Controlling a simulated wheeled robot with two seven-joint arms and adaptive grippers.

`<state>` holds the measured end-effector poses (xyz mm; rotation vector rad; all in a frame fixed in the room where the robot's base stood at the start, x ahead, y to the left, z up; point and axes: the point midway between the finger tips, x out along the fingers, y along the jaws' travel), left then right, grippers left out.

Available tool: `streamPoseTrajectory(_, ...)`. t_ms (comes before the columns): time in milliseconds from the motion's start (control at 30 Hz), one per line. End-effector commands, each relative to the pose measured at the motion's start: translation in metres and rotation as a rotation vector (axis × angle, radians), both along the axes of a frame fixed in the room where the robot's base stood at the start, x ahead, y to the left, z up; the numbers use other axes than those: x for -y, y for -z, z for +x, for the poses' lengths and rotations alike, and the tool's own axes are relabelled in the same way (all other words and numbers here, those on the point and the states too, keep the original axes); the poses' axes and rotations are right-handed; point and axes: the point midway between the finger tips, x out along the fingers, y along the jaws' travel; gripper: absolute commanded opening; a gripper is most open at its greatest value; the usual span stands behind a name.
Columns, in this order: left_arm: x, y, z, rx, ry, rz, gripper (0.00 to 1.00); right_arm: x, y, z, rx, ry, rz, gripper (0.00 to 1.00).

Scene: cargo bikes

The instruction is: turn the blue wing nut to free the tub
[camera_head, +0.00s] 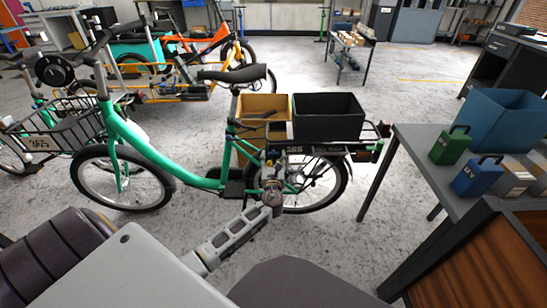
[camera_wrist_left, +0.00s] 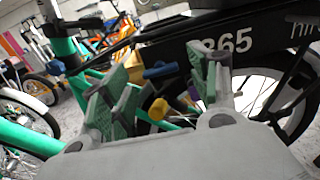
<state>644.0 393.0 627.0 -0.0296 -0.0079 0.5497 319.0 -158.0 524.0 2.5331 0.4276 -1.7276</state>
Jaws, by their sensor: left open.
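The blue wing nut (camera_wrist_left: 160,71) shows in the wrist view below the dark panel marked 365, between the tips of my left gripper (camera_wrist_left: 168,78). Those fingers are open, one on each side of it; I cannot tell whether either touches it. In the head view my left gripper (camera_head: 274,174) is at the side of the green bike's rear rack and hides the nut. The black tub (camera_head: 328,136) sits upright and empty on the rack. My right gripper is not in view.
A tan box (camera_head: 262,103) stands beside the tub.

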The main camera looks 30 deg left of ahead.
Motion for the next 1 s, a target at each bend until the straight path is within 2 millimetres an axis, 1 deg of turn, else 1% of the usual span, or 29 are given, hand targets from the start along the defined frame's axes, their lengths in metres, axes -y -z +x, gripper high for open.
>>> streamPoseTrajectory(100,-0.006,0.001,0.009,0.000,-0.001,0.001,0.61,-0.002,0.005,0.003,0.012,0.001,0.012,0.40)
streamPoseTrajectory(267,-0.010,0.000,0.016,-0.001,0.000,0.001,0.61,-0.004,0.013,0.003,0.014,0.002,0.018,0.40)
streamPoseTrajectory(633,-0.011,0.000,0.018,-0.001,0.000,0.001,0.61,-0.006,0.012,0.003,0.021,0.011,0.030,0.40)
streamPoseTrajectory(667,-0.011,0.000,0.018,-0.001,0.000,0.001,0.59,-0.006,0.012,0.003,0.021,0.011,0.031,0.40)
streamPoseTrajectory(1000,-0.011,0.000,0.018,-0.001,0.000,0.001,0.16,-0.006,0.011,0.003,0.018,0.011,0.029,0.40)
